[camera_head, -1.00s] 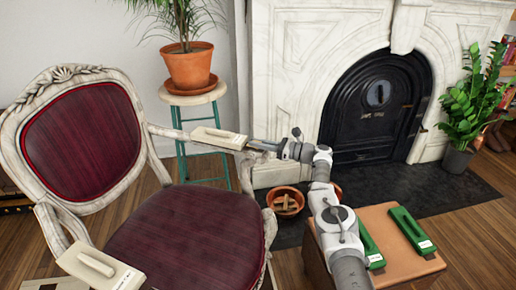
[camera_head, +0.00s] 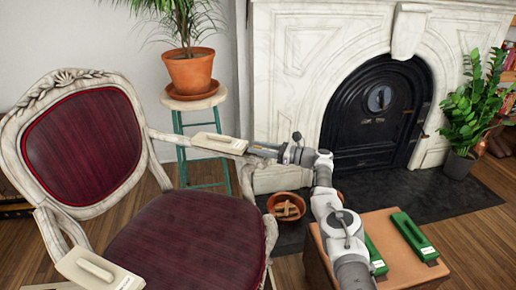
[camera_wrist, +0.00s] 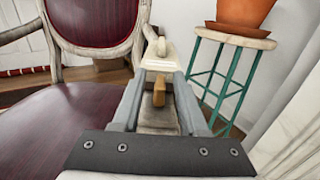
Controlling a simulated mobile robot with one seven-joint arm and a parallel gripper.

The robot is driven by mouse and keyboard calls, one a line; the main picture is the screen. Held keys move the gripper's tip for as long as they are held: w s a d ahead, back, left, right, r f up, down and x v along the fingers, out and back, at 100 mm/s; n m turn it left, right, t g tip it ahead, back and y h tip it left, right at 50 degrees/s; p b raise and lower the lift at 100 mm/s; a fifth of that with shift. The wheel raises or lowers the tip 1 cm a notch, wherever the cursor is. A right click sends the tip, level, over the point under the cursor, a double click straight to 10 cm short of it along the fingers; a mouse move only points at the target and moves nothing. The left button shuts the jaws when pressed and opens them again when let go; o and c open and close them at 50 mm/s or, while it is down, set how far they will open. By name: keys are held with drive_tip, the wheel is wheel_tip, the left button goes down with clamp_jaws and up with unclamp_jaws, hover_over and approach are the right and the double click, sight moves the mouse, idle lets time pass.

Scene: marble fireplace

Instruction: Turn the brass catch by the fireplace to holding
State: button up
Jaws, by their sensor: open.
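A small brass catch (camera_wrist: 159,92) shows in the wrist view between the two fingers of my gripper (camera_wrist: 156,84). The fingers are open, one on each side of it; I cannot tell whether they touch it. Just beyond it is a cream plate with a raised bar (camera_wrist: 156,58). In the head view, this cream plate (camera_head: 212,144) lies by the chair's armrest, left of the fireplace (camera_head: 280,80). My gripper (camera_head: 252,147) reaches its right end from the right. The brass catch is not distinguishable in the head view, and its setting marks are not readable.
The red armchair (camera_head: 185,240) fills the left, with another cream plate (camera_head: 97,270) in front. A stool (camera_head: 195,102) with a potted plant (camera_head: 190,70) stands behind my gripper. A terracotta bowl (camera_head: 286,207) and green blocks (camera_head: 413,236) on a brown box lie lower right.

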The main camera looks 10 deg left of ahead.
drive_tip(key=shift+d, duration=0.15)
drive_tip(key=shift+d+r+p, duration=0.2)
drive_tip(key=shift+d+p, duration=0.45)
drive_tip(key=shift+p, duration=0.4)
drive_tip(key=s+d+p, duration=0.1)
drive_tip(key=d+p, duration=0.5)
drive_tip(key=d, duration=0.9)
drive_tip(key=shift+s+d+f, duration=0.2)
drive_tip(key=shift+s+d, duration=0.1)
drive_tip(key=shift+d, duration=0.05)
drive_tip(key=shift+r, duration=0.1)
